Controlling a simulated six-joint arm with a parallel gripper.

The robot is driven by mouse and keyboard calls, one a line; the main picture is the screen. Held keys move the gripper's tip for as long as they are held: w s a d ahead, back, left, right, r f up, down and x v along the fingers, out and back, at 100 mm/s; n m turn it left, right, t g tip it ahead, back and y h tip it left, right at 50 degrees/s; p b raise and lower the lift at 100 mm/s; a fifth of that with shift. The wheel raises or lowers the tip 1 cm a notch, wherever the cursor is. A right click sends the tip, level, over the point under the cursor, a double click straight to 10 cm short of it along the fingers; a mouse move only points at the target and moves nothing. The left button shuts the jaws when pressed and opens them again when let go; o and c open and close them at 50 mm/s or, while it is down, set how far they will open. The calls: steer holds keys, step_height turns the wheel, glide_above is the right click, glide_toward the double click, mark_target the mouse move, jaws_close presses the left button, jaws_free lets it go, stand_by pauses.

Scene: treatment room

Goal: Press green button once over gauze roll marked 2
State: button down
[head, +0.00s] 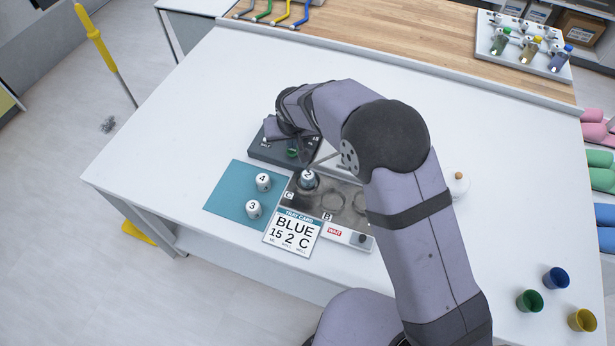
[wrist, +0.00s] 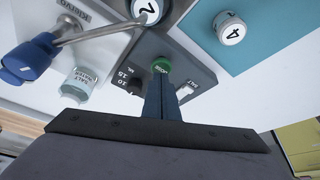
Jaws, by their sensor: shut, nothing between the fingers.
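My gripper (wrist: 161,88) is shut and empty, its fingers pointing at the dark control box (head: 262,152). The green button (wrist: 160,66) sits on that box right at the fingertips in the wrist view. I cannot tell whether they touch it. The button also shows in the head view (head: 292,152), beside my wrist. The gauze roll marked 2 (wrist: 147,10) is cut by the top edge of the wrist view. In the head view a roll (head: 308,179) stands at position C of the grey tray (head: 349,216), its number partly hidden by my arm.
Rolls 4 (head: 263,182) and 3 (head: 253,209) stand on the teal mat (head: 226,190). A tray card (head: 292,235) reads BLUE, 15, 2, C. Coloured cups (head: 530,299) stand at right.

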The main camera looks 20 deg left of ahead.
steer(key=shift+r, duration=0.15)
step_height(320, 180, up, 6)
steer(key=p, duration=0.4)
stand_by(0.4)
stand_by(0.3)
steer(key=s+d+r+m+g+h, duration=0.1)
steer(key=s+d+r+m, duration=0.1)
steer(key=d, duration=1.1)
steer(key=s+d+r+m+g+h, duration=0.1)
steer(key=s+d+r, duration=0.1)
steer(key=d, duration=1.1)
steer(key=s+d+m+g, duration=0.2)
steer(key=s+d+m, duration=0.1)
steer(key=s+d, duration=1.1)
steer(key=shift+s, duration=1.25)
